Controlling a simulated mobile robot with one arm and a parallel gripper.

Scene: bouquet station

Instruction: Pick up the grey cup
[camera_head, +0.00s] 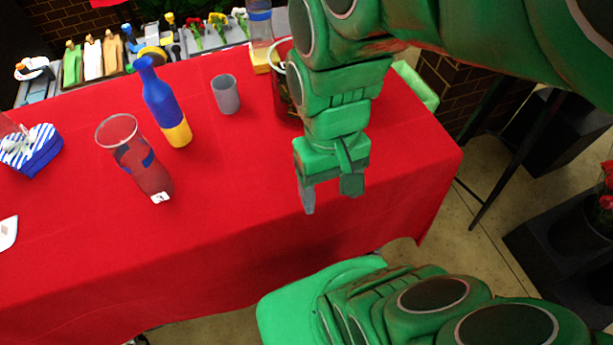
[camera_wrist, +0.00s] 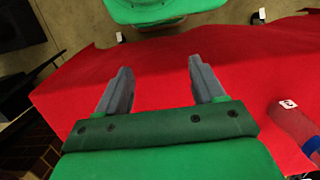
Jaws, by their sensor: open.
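The grey cup (camera_head: 226,94) stands upright on the red table (camera_head: 232,235), toward the back, between the blue and yellow bottle and a dark container. It is not visible in the wrist view. My gripper (camera_head: 330,198) hangs over the right part of the table, to the right of the cup and nearer the front edge. In the wrist view my gripper (camera_wrist: 160,85) has its two grey fingers spread apart, with only red cloth and floor behind them. Nothing is between the fingers.
A blue and yellow bottle (camera_head: 163,103) and a clear tumbler (camera_head: 135,158) stand left of the cup. A dark container (camera_head: 284,98) stands right of it, partly behind my arm. A blue striped item (camera_head: 36,158) lies far left. The table's front middle is clear.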

